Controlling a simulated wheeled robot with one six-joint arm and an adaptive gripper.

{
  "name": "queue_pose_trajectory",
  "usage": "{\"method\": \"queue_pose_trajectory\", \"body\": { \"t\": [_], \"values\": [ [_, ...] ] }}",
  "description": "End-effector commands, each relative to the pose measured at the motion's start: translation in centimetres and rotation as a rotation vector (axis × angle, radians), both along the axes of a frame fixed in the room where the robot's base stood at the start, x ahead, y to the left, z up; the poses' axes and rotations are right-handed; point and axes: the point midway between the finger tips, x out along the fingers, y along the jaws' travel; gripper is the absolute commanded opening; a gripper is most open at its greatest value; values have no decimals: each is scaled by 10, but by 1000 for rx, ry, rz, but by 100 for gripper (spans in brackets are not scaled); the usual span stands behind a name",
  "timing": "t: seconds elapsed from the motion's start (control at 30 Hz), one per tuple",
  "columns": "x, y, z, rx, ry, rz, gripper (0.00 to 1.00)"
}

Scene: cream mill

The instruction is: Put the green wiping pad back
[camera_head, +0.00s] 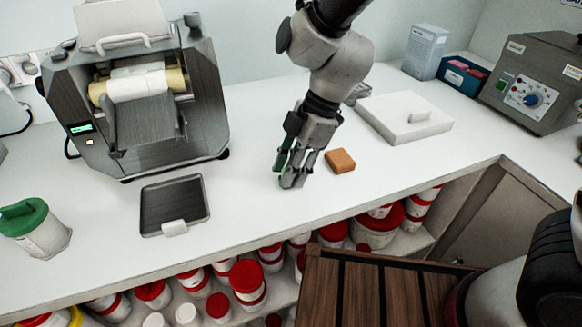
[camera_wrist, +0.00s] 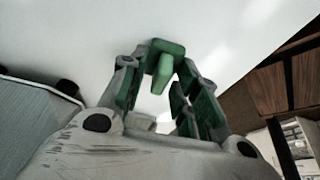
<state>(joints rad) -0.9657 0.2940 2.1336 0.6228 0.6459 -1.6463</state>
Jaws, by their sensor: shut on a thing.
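My gripper (camera_head: 292,172) points down over the white counter, left of an orange-brown block. In the wrist view its fingers (camera_wrist: 160,85) are closed around a small green piece (camera_wrist: 163,68), which I take to be the green wiping pad. The finger linings are green too, so the pad's edges are hard to make out. In the head view the fingers mostly hide it. I cannot tell whether it touches the counter. An open blue box (camera_head: 451,82) with pink and teal pieces in it stands at the back right.
The orange-brown block (camera_head: 340,161) lies close to my gripper. A white slab (camera_head: 385,125) is behind it. A dark tray (camera_head: 150,218), a green-lidded tub (camera_head: 50,240) and a grey machine (camera_head: 205,110) are left. A control box (camera_head: 500,100) is right. Red-lidded tubs fill the shelf below.

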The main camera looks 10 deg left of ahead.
Motion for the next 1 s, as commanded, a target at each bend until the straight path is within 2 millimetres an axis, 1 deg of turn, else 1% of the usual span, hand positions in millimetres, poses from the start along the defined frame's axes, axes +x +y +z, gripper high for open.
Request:
{"method": "queue_pose_trajectory", "body": {
  "t": [0.3,0.33,0.43,0.77,0.87,0.97,1.0],
  "values": [
    [0,0,-2,0,0,0,12],
    [0,0,-2,1,0,0,35],
    [0,0,-2,1,0,0,53],
    [0,0,-1,2,-1,0,53],
    [2,-1,7,4,-2,-2,53],
    [5,-6,23,6,-3,-1,53],
    [7,-9,31,6,-3,-1,53]
  ]
}}
